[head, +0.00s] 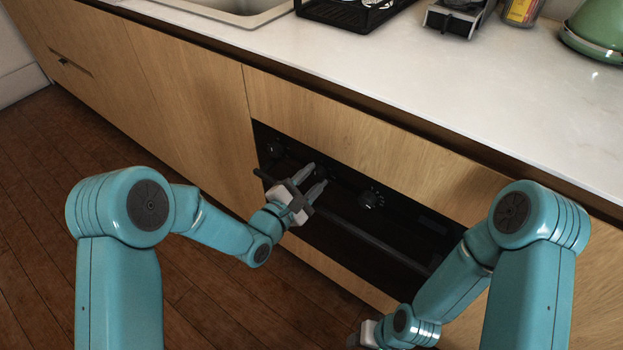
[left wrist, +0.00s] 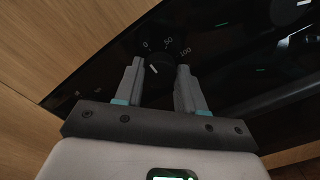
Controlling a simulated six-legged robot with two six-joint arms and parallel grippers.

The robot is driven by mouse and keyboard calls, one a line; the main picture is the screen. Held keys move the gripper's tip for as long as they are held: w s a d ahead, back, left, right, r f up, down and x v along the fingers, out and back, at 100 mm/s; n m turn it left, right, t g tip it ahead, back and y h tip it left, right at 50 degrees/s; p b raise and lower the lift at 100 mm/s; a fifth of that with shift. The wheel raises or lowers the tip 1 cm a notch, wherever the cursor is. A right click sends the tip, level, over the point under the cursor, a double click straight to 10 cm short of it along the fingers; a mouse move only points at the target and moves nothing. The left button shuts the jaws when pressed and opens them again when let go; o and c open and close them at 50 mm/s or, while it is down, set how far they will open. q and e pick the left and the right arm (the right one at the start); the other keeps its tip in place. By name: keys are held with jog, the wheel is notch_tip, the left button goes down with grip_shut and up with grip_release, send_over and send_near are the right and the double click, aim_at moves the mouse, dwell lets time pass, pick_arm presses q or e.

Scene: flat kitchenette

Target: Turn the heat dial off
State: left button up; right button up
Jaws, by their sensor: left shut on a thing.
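The heat dial (left wrist: 159,66) is a black round knob on the dark oven panel, marked 0, 50 and 100. Its short white pointer line lies on the upper left side of the knob, toward the 0. My left gripper (head: 315,177) reaches the panel and also shows in the left wrist view (left wrist: 156,75), with one finger on each side of the dial, shut on it. In the head view the fingers mostly hide this dial. My right gripper (head: 366,335) is low at the bottom edge, partly hidden, and its fingers are not clear.
The black oven front (head: 405,212) has other knobs, one at the left (head: 273,149) and one at the right (head: 371,199). An oven handle bar (head: 372,237) runs below them. Wooden cabinet fronts (head: 195,105) surround it. A white counter (head: 440,85) is above.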

pick_arm(q)
jog(key=o, duration=1)
jog(key=shift+o, duration=0.2)
jog(key=p+v, duration=0.1)
jog(key=v, duration=1.5)
jog(key=shift+s, duration=0.2)
jog(key=shift+r, duration=0.1)
